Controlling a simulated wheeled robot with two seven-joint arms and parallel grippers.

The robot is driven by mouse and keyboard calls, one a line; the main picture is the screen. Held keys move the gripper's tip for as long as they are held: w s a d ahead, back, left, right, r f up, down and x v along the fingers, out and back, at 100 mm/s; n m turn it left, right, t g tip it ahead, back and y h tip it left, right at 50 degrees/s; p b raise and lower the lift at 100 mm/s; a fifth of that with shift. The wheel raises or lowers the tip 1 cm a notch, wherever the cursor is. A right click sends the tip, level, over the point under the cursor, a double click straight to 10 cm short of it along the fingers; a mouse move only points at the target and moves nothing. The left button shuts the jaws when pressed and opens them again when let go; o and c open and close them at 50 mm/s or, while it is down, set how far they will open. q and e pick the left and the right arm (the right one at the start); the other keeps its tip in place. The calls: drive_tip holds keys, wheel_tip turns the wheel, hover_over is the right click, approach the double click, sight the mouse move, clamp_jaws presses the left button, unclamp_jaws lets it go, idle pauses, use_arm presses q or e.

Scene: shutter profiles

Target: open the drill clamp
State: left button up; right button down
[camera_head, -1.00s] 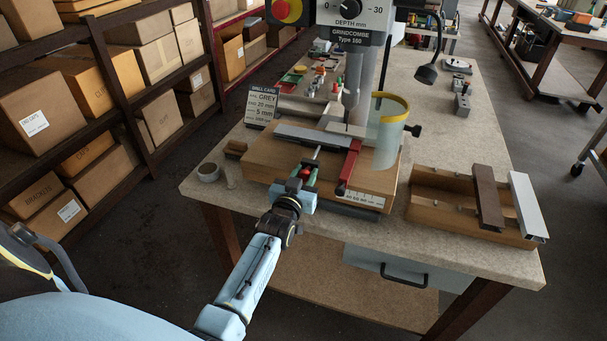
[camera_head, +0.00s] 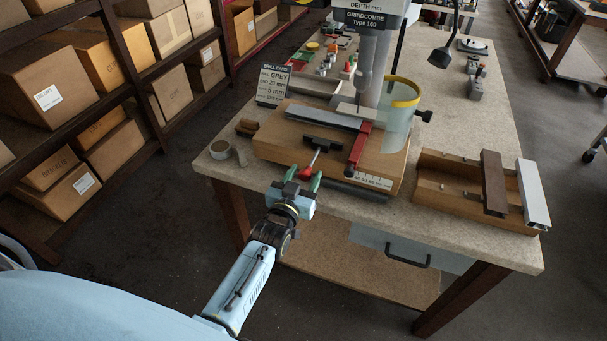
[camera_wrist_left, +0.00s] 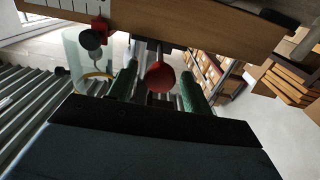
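The drill clamp shows in the head view as a red knob (camera_head: 307,172) on a thin rod, with a black crossbar (camera_head: 323,145) at its far end. The crossbar stands in front of a grey profile (camera_head: 325,114) on the wooden drill fixture (camera_head: 282,151), with wood showing between them. My left gripper (camera_head: 304,181) is at the fixture's front edge, its green fingers apart on either side of the knob's near side. In the left wrist view the red knob (camera_wrist_left: 159,77) sits between the spread fingers (camera_wrist_left: 156,88), with gaps on both sides. My right gripper is out of view.
A red stop arm (camera_head: 359,150) and a clear guard with yellow rim (camera_head: 402,92) stand right of the clamp. The drill press (camera_head: 372,60) is behind. A wooden tray (camera_head: 448,190) holds a brown profile (camera_head: 493,180) and a grey one (camera_head: 533,192).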

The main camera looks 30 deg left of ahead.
use_arm(q)
drive_tip(key=shift+w, duration=0.15)
drive_tip(key=s+d, duration=0.1)
drive_tip(key=s, duration=1.2)
drive_tip(key=shift+s, duration=0.2)
drive_tip(key=s+d+f+m+g+h+b, duration=0.1)
drive_tip(key=s+f+g+b, duration=0.15)
drive_tip(key=f, duration=0.75)
drive_tip(key=s+d+f+g+b, duration=0.1)
drive_tip(key=s+d+f+g, duration=0.2)
drive_tip(key=f, duration=0.7)
drive_tip(key=s+f+m+g+h+b, duration=0.15)
drive_tip(key=s+f, duration=0.35)
drive_tip(key=f, duration=0.5)
drive_tip(key=s+a+f+g+b, duration=0.2)
drive_tip(key=s+f+g, duration=0.3)
drive_tip(key=s+f, duration=0.4)
drive_tip(key=s+a+f+g+y+b, duration=0.1)
drive_tip(key=s+f+g, duration=0.4)
drive_tip(key=s+f, duration=0.5)
drive_tip(key=s+a+b, duration=0.1)
drive_tip(key=s+a, duration=0.1)
drive_tip(key=s, duration=0.5)
drive_tip(key=shift+a+f+m, duration=0.25)
drive_tip(key=shift+a+m, duration=0.1)
